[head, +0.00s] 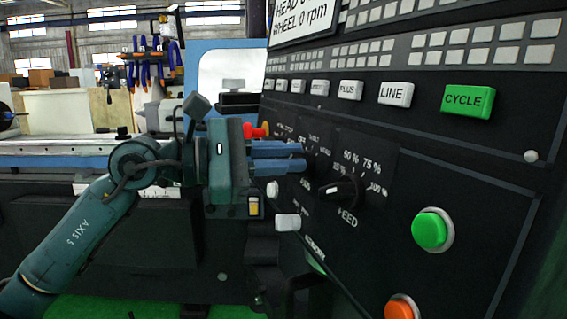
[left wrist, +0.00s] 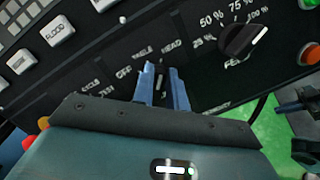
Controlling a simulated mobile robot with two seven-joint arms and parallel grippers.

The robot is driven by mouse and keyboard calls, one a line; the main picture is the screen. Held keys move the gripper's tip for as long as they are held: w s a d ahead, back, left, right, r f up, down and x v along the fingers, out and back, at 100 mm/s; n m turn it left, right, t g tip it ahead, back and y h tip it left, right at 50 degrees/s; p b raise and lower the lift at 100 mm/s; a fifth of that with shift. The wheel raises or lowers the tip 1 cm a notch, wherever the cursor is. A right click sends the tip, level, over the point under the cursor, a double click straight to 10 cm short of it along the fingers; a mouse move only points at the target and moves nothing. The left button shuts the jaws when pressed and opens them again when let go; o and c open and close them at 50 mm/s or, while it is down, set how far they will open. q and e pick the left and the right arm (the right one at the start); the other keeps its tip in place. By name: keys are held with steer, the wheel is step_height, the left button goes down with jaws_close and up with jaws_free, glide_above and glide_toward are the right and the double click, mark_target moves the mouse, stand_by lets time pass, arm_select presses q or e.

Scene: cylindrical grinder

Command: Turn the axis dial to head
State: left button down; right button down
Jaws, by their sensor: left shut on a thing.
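The axis dial (left wrist: 161,80) is on the machine's black control panel, mostly hidden by my gripper. Only a dark sliver shows between the blue fingers in the left wrist view, with the labels OFF, TABLE and HEAD around it. My left gripper (head: 303,157) reaches the panel from the left in the head view. Its two fingers are shut on the axis dial, and they also show in the left wrist view (left wrist: 162,72). I cannot clearly read which label the dial points to.
The FEED dial (head: 341,192) sits just right of my fingers, with percent labels. A green button (head: 430,230) and an orange button (head: 401,307) are further right. The CYCLE key (head: 467,101) and white keys line the panel above. A red knob (head: 254,131) is close behind my gripper.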

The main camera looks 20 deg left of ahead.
stand_by(0.3)
arm_select(q)
steer(key=c, duration=1.4)
jaws_free()
steer(key=shift+a, duration=0.1)
